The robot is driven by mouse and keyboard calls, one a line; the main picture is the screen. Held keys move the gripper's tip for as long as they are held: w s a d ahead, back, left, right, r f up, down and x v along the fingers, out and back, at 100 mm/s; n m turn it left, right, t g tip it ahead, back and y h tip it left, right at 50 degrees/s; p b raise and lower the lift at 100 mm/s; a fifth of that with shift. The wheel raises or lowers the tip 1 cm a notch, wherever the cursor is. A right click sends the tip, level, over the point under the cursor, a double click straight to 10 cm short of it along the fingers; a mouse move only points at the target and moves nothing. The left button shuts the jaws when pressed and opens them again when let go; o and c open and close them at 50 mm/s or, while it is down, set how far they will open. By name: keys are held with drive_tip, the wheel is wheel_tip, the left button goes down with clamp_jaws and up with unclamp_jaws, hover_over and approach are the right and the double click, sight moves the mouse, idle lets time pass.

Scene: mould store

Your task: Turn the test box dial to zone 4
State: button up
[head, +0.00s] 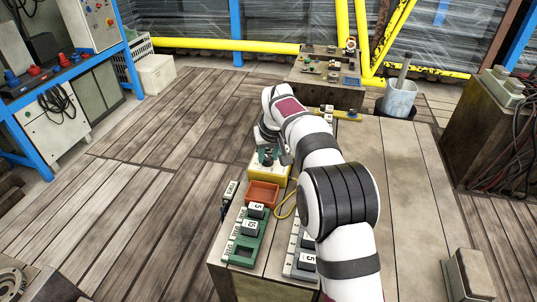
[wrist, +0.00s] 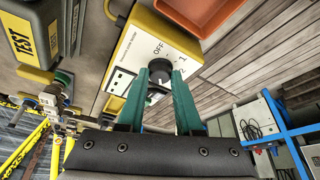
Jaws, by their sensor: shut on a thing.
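The test box (head: 256,173) is yellow with a pale face and stands on the bench under my arm. In the wrist view its face (wrist: 128,62) shows the marks OFF, 1 and 2; other marks are hidden by the fingers. The dark round dial (wrist: 155,93) sits between my gripper's two teal fingers, which are shut on it. My gripper (wrist: 161,82) also shows small over the box in the head view (head: 268,154). Which mark the dial points to cannot be told.
An orange tray (head: 262,194) lies beside the box. A green rack (head: 243,250) with numbered blocks and a grey rack (head: 291,262) stand nearer. A dark case marked TEST (wrist: 35,30) is close to the box in the wrist view.

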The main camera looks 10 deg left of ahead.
drive_tip(key=shift+m, duration=0.7)
clamp_jaws()
drive_tip(key=o, duration=1)
unclamp_jaws()
drive_tip(key=shift+r, duration=0.1)
drive_tip(key=v, duration=1.5)
drive_tip(key=shift+s+a+r, duration=0.3)
drive_tip(key=shift+s+a, duration=0.05)
